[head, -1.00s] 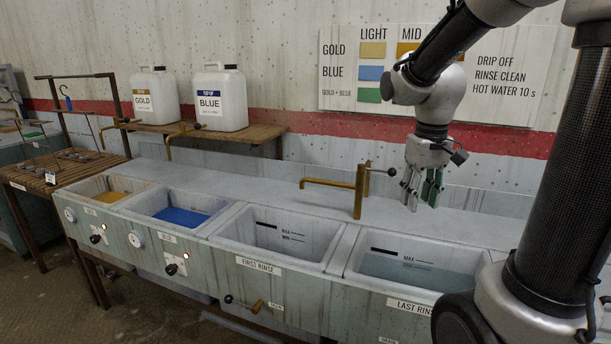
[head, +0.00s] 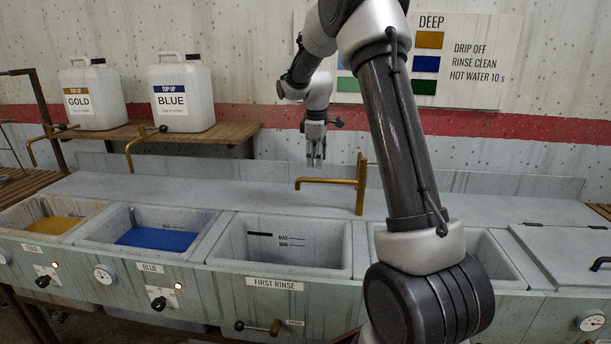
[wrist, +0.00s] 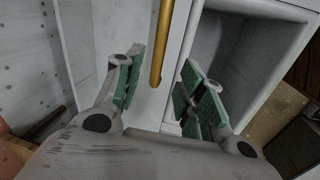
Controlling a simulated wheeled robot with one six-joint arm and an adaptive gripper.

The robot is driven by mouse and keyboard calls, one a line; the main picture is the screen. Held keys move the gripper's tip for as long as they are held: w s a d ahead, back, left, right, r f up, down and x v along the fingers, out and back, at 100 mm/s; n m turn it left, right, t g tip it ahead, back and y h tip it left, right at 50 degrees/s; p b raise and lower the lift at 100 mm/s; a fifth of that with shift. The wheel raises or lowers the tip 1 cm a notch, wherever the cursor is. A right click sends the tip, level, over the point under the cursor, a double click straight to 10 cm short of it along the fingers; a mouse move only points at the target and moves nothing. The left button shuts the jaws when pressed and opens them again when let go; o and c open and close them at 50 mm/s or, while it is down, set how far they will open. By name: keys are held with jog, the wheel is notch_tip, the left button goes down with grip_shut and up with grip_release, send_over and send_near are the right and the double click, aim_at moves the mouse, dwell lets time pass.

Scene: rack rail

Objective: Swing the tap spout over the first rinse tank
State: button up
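The brass tap (head: 361,185) stands on the ledge behind the tanks. Its spout (head: 325,181) points left along the ledge, with the tip behind the first rinse tank (head: 285,268). That tank has a grey basin and a "FIRST RINSE" label. My gripper (head: 315,160) points down near the spout's tip, appearing just above it in the head view. In the wrist view the gripper (wrist: 155,95) is open with green pads, and the spout (wrist: 167,40) shows between the fingers without visible contact. I cannot tell whether the fingertips reach down to the spout's height.
Gold and blue dye tanks (head: 160,240) lie to the left, with two jugs (head: 181,95) on a wooden shelf (head: 200,138) behind. Another tank (head: 490,262) is partly hidden by my arm. A lidded tank (head: 570,255) is at right. A wall chart (head: 470,65) hangs behind.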

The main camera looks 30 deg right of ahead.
jog(key=shift+n, duration=0.7)
jog(key=f, duration=0.2)
jog(key=w+f, duration=0.1)
jog(key=f, duration=0.2)
jog(key=d+f, duration=0.1)
jog(key=f, duration=0.1)
jog(key=shift+w+f, duration=0.15)
jog(key=shift+f, duration=0.2)
grip_shut()
